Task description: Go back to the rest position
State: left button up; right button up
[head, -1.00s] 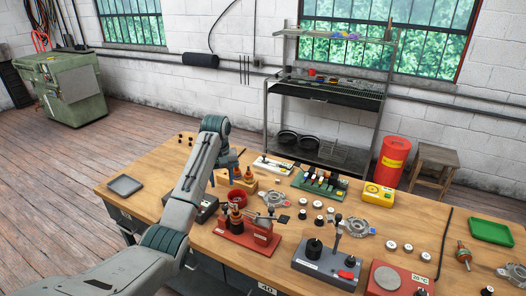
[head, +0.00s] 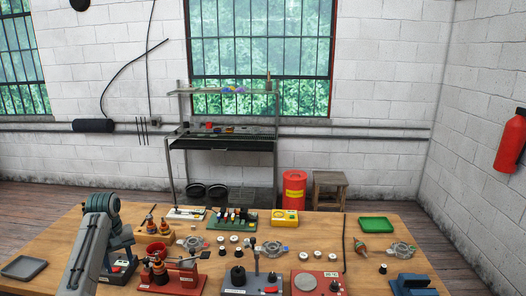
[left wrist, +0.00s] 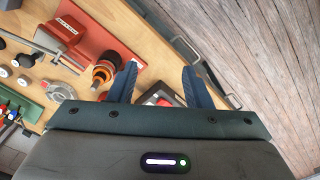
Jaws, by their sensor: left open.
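My left arm comes in at the lower left of the head view. Its gripper (head: 122,240) has blue fingers, partly hidden by the wrist, above the left part of the bench. In the left wrist view the two fingers of the gripper (left wrist: 159,70) stand wide apart with nothing held between them. A red fixture (head: 172,284) with black and orange parts is to its right. It also shows in the left wrist view (left wrist: 88,38), left of the fingers. A dark tray-like item (left wrist: 165,96) lies partly hidden behind the fingers. My right gripper cannot be made out.
The wooden bench (head: 60,245) holds a grey tray (head: 24,267), a grey press-like fixture (head: 252,283), a red plate (head: 317,283), a green tray (head: 376,224), a yellow box (head: 285,217) and a blue block (head: 411,284). A shelf rack (head: 222,143) stands behind.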

pick_arm(q)
jog(key=s+d+f+m+b, duration=0.15)
jog(key=s+f, duration=0.45)
jog(key=f, duration=1)
jog(key=s+d+f+m+y+b, duration=0.1)
jog(key=s+f+b, duration=0.4)
jog(key=f, duration=1.2)
jog(key=s+d+f+m, duration=0.1)
jog(key=s+f, duration=0.7)
jog(key=f, duration=0.8)
jog(key=s+d+f+m+b, duration=0.2)
jog(key=s+d+f+b, duration=0.1)
jog(key=s+f, duration=1.55)
jog(key=s+d+f+m+b, duration=0.1)
jog(key=s+d+f, duration=0.1)
jog(key=s, duration=1)
jog(key=s+d+f+m+t+b, duration=0.1)
jog(key=s+f, duration=0.4)
jog(key=s, duration=0.8)
jog(key=shift+s+d+f, duration=0.15)
jog(key=shift+d, duration=0.65)
pick_arm(e)
notch_tip(320, 180, down, 12)
